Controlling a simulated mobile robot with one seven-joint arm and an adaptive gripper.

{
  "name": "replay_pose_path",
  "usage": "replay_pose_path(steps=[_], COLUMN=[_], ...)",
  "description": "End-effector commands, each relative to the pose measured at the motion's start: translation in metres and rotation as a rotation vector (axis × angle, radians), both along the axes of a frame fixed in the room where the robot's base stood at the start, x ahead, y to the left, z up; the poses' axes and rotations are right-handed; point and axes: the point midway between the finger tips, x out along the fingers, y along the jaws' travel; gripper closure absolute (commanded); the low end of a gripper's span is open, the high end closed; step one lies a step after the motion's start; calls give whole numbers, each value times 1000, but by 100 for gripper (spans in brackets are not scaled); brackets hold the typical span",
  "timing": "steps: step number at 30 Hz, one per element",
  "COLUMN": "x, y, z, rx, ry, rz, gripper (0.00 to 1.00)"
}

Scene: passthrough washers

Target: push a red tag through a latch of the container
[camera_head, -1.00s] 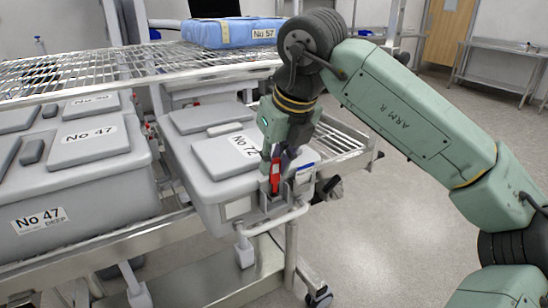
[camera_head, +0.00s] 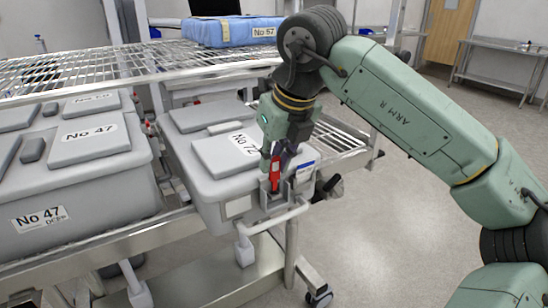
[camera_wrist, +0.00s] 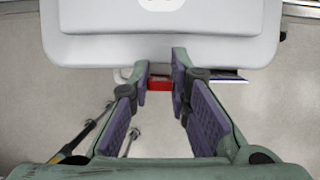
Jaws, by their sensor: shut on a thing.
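The grey container (camera_head: 205,193) labelled No 72 sits on the rack at centre; its lid edge also fills the top of the wrist view (camera_wrist: 160,48). The latch (camera_head: 287,190) is a grey bracket on its front right side. The red tag (camera_head: 276,172) stands upright at the latch, its lower end between the bracket's plates; how deep it sits I cannot tell. My gripper (camera_head: 279,152) points down above the latch, shut on the tag's upper part. In the wrist view a red piece of the tag (camera_wrist: 159,84) shows between the fingertips, close to the container's edge.
A second grey container (camera_head: 80,185) labelled No 47 stands to the left. A blue package (camera_head: 230,32) labelled No 57 lies on the wire shelf (camera_head: 120,70) above. A pale rail (camera_head: 275,222) runs just below the latch. Open floor lies to the right.

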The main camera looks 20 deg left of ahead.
Motion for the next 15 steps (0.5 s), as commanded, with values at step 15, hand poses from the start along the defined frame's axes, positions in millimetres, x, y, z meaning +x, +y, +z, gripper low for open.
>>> replay_pose_path(steps=[15], x=[0], y=[0], z=[-15], rx=[0], ry=[0], rz=[0], gripper=[94])
